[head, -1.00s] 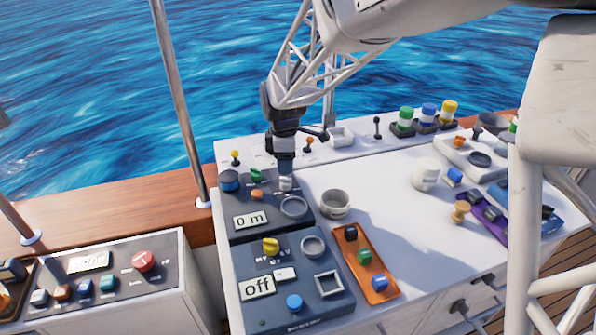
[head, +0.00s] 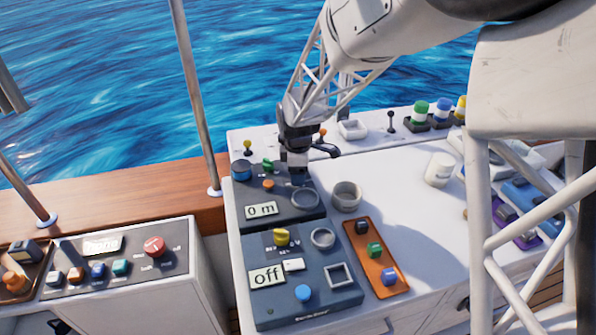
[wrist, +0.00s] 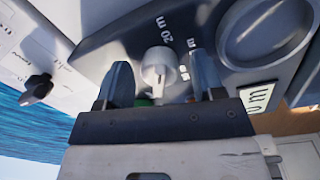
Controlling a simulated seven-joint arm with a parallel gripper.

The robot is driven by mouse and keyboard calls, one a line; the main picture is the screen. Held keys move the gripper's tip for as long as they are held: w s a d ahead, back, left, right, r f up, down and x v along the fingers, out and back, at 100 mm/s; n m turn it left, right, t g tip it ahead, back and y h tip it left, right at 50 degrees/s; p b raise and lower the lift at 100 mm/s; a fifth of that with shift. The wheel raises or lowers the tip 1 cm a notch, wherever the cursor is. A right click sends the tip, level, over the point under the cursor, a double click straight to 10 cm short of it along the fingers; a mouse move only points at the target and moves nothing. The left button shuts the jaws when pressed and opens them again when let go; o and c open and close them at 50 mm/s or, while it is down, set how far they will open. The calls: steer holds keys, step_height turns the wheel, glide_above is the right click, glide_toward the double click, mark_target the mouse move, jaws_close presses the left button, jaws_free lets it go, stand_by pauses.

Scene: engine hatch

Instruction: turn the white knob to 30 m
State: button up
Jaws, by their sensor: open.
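The white knob (wrist: 158,65) sits on the dark panel, with a "20 m" mark near it in the wrist view; its other marks are partly hidden. My gripper (wrist: 162,78) is open, with one finger on each side of the knob; I cannot tell whether either touches it. In the head view my gripper (head: 299,177) is down at the back right of the dark panel (head: 240,188) and hides the knob. The panel's display (head: 262,210) reads "0 m".
A blue knob (head: 241,170), a green knob and an orange button (head: 268,184) lie left of my gripper. A round ring (head: 305,198) is just in front, and a grey cup (head: 347,196) stands to the right. A second panel (head: 350,296) reading "off" is nearer.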

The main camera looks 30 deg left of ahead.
steer(key=c, duration=0.9)
steer(key=shift+m, duration=0.3)
steer(key=m, duration=0.5)
steer(key=shift+m, duration=0.4)
steer(key=m, duration=0.5)
steer(key=shift+m, duration=0.3)
steer(key=o, duration=0.9)
